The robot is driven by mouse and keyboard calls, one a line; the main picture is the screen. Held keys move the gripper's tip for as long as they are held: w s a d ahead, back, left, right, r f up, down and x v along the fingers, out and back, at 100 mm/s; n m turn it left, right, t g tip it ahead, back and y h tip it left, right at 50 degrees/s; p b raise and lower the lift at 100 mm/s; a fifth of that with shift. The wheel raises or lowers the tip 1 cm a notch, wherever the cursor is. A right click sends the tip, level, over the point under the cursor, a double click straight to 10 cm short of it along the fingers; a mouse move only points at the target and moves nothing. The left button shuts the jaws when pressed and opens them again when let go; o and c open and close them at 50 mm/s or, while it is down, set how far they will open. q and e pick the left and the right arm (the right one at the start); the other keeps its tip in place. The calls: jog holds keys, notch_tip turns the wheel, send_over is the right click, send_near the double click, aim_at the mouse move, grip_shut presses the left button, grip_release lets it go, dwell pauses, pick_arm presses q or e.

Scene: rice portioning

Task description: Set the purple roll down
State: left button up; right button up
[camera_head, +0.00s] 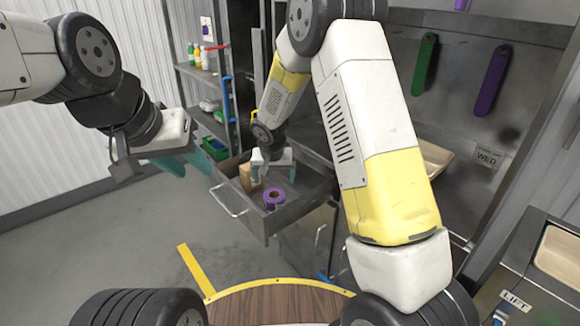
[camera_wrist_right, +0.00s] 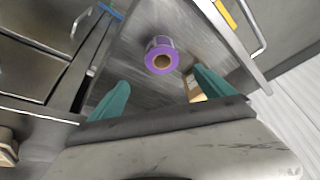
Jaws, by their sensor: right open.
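The purple roll (camera_head: 273,197) lies inside an open metal drawer (camera_head: 318,196), near its front. It also shows in the right wrist view (camera_wrist_right: 162,55), resting on the drawer floor with its brown core facing the camera. My right gripper (camera_head: 273,172) is over the drawer, behind the roll. In the wrist view its two teal fingers (camera_wrist_right: 158,88) are spread wide, with nothing between them and the roll beyond their tips. My left gripper (camera_head: 190,162) hangs empty at the left, away from the drawer, with its teal fingers apart.
A cardboard-coloured box (camera_head: 249,177) is in the drawer beside my right gripper; it shows in the wrist view (camera_wrist_right: 194,89). Shelves with bottles (camera_head: 197,55) stand behind. A round wooden top (camera_head: 275,304) with a yellow edge is in front.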

jog(key=s+d+r+y, duration=0.1)
jog(key=s+d+r, duration=0.55)
jog(key=r, duration=0.35)
jog(key=s+d+r, duration=0.5)
jog(key=s+r, duration=0.2)
jog(key=r, duration=0.3)
jog(key=s+d+r+t, duration=0.1)
jog(key=s+r, duration=0.1)
jog(key=s, duration=0.6)
jog(key=s+d+r+n+y, duration=0.1)
jog(key=s+r, duration=0.2)
jog(key=s, duration=0.6)
jog(key=shift+s+d+r+t, duration=0.2)
jog(key=shift+d+r+t, duration=0.1)
jog(key=shift+d+t, duration=0.1)
